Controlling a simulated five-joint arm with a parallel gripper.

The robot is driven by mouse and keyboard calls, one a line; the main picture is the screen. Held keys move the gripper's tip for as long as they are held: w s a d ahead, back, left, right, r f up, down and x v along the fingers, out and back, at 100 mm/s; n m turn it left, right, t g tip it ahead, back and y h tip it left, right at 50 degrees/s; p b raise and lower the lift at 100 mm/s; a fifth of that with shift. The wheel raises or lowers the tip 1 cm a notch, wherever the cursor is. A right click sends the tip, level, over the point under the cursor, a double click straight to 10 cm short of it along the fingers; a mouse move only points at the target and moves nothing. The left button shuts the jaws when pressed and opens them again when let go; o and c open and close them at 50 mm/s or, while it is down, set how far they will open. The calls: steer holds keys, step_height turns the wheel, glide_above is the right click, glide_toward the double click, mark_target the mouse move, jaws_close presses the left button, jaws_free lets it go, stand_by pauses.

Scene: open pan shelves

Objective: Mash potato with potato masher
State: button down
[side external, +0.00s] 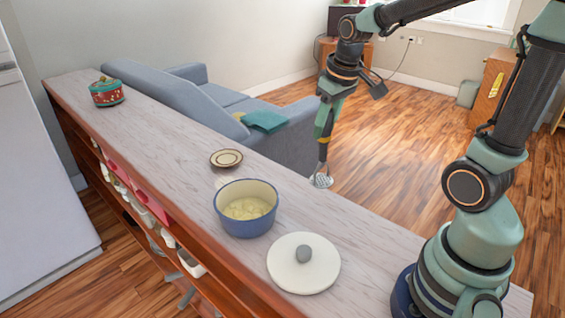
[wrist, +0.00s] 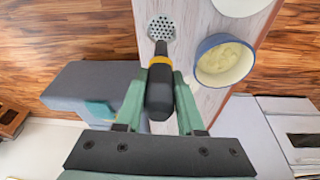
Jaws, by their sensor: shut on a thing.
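My gripper (side external: 325,128) is shut on the handle of the potato masher (side external: 321,180). The masher hangs head down, with its perforated metal head near the counter's far edge, to the right of the pot. In the wrist view, the black handle with a yellow band lies between my gripper's green fingers (wrist: 160,82), and the round perforated head of the masher (wrist: 161,29) shows beyond. The blue pot (side external: 246,222) stands uncovered on the counter. Pale yellow potato (side external: 247,208) lies in it in lumps. The pot also shows in the wrist view (wrist: 200,74), apart from the masher.
A white lid with a grey knob (side external: 303,275) lies in front of the pot. A small brown-rimmed plate (side external: 226,158) lies behind it. A red and green lidded pot (side external: 106,93) stands at the counter's far left end. A sofa (side external: 205,90) stands behind the counter.

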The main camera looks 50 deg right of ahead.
steer(key=shift+r, duration=2)
steer(key=w+a+n, duration=0.2)
steer(key=w+a, duration=0.3)
steer(key=a, duration=0.2)
steer(key=w+a+r+n+y, duration=0.1)
steer(key=w+a+n, duration=0.1)
steer(key=w+a, duration=0.3)
steer(key=a, duration=0.3)
steer(key=shift+a, duration=0.15)
steer(key=s+x, duration=0.1)
steer(key=x, duration=0.6)
steer(key=shift+s+f, duration=0.35)
steer(key=shift+f, duration=0.1)
steer(key=shift+w, duration=0.1)
